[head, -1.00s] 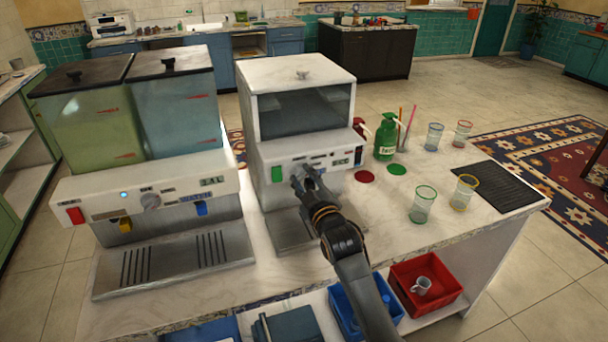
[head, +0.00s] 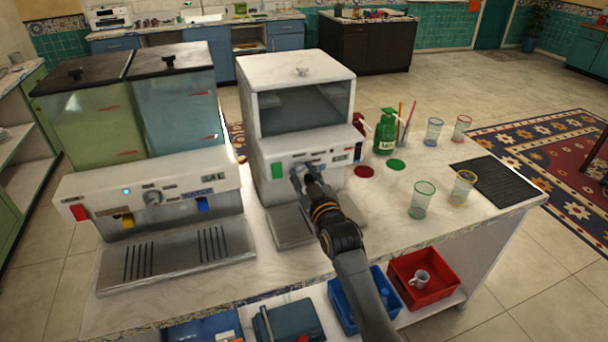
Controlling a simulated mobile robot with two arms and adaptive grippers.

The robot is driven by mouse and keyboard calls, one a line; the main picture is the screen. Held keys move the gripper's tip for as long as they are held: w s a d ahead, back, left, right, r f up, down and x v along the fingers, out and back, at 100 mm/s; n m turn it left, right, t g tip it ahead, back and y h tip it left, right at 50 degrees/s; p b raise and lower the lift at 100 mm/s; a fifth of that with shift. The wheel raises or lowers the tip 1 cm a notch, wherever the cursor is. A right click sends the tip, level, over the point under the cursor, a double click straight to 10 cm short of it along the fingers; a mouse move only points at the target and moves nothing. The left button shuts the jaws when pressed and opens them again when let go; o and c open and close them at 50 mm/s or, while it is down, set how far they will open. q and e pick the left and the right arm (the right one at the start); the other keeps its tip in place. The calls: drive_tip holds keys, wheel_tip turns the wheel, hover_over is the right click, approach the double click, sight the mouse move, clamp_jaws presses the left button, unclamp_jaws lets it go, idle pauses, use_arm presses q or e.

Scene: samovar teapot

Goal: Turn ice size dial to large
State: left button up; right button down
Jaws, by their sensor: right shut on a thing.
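The ice machine (head: 297,100) is a white box with a dark window, standing on the counter in the middle of the head view. Its front panel has a green switch (head: 277,171) at the left and a small display at the right. My right gripper (head: 303,175) is at the middle of this panel, shut on the ice size dial. The fingers hide most of the dial, so I cannot read its setting. My left gripper is not in view.
A drink dispenser (head: 150,185) with green and blue tanks stands to the left. Green bottle (head: 385,135), several glasses and a black ribbed mat (head: 497,183) are to the right. A red bin (head: 428,285) and blue bin (head: 345,305) sit below the counter.

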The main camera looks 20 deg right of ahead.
drive_tip(key=c, duration=1)
unclamp_jaws()
drive_tip(key=s, duration=1.2)
drive_tip(key=shift+d, duration=0.2)
